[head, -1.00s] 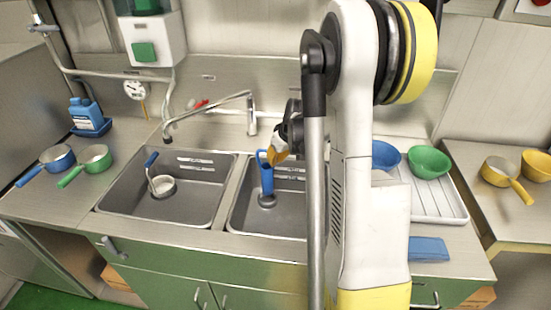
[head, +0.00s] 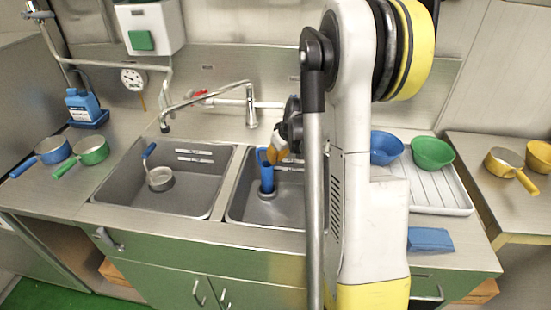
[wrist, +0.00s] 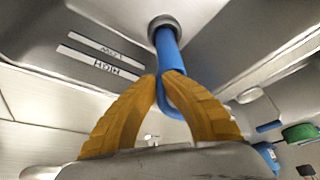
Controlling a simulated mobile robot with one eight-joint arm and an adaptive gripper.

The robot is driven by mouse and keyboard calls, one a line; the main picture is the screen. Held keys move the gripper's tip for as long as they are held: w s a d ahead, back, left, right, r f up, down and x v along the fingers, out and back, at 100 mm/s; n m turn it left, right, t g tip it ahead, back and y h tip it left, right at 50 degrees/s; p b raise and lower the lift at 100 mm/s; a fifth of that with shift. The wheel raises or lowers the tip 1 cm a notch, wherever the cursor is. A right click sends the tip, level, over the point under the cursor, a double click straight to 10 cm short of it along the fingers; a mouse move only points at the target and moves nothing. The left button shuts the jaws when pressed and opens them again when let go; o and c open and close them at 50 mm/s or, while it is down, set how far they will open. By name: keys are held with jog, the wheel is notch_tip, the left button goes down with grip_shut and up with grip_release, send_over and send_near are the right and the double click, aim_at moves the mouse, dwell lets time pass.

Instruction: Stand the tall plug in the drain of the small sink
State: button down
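The tall plug is a blue upright post with a loop handle and a dark grey foot. In the head view the tall plug (head: 267,178) stands about upright in the right-hand sink (head: 232,206). My gripper (head: 277,153) is at its top, partly hidden by my arm. In the wrist view my yellow fingers (wrist: 163,85) are closed on the blue handle of the tall plug (wrist: 168,48), whose grey foot is at the far end against the sink floor. The drain is hidden beneath the foot, and I cannot tell whether the foot is seated in it.
The left sink (head: 125,190) holds a ladle (head: 160,179) with a blue handle. The faucet (head: 251,105) rises behind the sinks. Blue (head: 52,150) and green pans (head: 93,150) stand at left. Blue (head: 386,148) and green bowls (head: 432,153) sit on the drainboard (head: 455,205) at right.

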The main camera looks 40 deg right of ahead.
jog(key=shift+s+f+b, duration=0.1)
jog(key=shift+f+b, duration=0.6)
jog(key=shift+f, duration=0.1)
dwell(0.4)
jog(key=c, duration=1.5)
grip_release()
jog(key=shift+c, duration=0.2)
jog(key=shift+r, duration=0.1)
jog(key=v, duration=1.2)
jog(key=s+a+r, duration=0.2)
jog(key=a, duration=0.6)
jog(key=s+a+r, duration=0.1)
jog(key=a+r, duration=0.2)
jog(key=a, duration=0.4)
jog(key=s+a+t, duration=0.2)
jog(key=s+a, duration=0.9)
jog(key=a, duration=0.3)
jog(key=shift+a+f, duration=0.3)
